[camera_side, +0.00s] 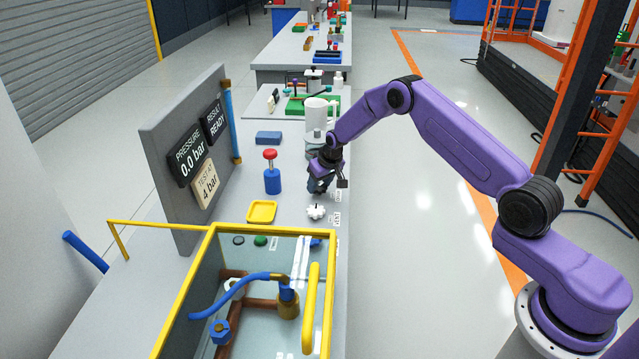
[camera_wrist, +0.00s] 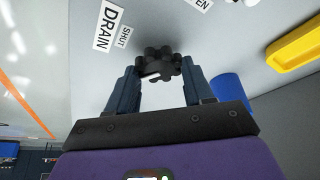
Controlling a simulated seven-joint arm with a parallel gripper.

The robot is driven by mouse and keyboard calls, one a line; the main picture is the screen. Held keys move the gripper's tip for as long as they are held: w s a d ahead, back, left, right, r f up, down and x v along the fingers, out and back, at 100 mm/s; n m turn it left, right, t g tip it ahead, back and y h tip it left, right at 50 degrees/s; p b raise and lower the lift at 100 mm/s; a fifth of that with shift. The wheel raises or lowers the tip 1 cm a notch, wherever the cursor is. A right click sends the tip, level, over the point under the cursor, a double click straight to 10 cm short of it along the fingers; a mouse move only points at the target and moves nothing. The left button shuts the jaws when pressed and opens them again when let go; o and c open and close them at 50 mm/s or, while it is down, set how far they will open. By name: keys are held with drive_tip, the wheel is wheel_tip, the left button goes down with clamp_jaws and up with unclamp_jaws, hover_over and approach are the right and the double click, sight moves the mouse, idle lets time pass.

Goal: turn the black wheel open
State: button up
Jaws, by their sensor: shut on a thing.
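The black wheel (camera_wrist: 158,55) is a lobed knob on the grey bench top, seen in the wrist view. My gripper (camera_wrist: 158,72) is shut on it, with one dark finger on each side. A small white mark shows on the wheel. Labels reading DRAIN (camera_wrist: 109,27) and SHUT (camera_wrist: 123,37) lie beside it. How far the wheel is turned I cannot tell.
A white wheel (camera_side: 316,211) sits close by on the bench. A blue post with a red knob (camera_side: 271,178) and a yellow tray (camera_side: 262,211) stand to the left. A yellow-framed tank (camera_side: 214,270) is in front. The panel's pressure display (camera_side: 188,160) reads 0.0 bar.

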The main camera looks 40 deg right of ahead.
drive_tip(key=n+y, duration=0.1)
drive_tip(key=n, duration=0.2)
drive_tip(key=n+y, duration=0.1)
drive_tip(key=n, duration=0.2)
drive_tip(key=shift+d+f+n+g+y, duration=0.1)
drive_tip(key=shift+n+g+y, duration=0.2)
drive_tip(key=shift+g, duration=0.1)
drive_tip(key=shift+s, duration=0.1)
idle(0.4)
drive_tip(key=o, duration=1)
drive_tip(key=shift+o, duration=0.2)
drive_tip(key=shift+d+r, duration=0.1)
drive_tip(key=shift+r, duration=0.25)
drive_tip(key=v, duration=1.6)
drive_tip(key=shift+s+d+r, duration=0.15)
drive_tip(key=shift+s+r, duration=0.05)
drive_tip(key=shift+r, duration=0.15)
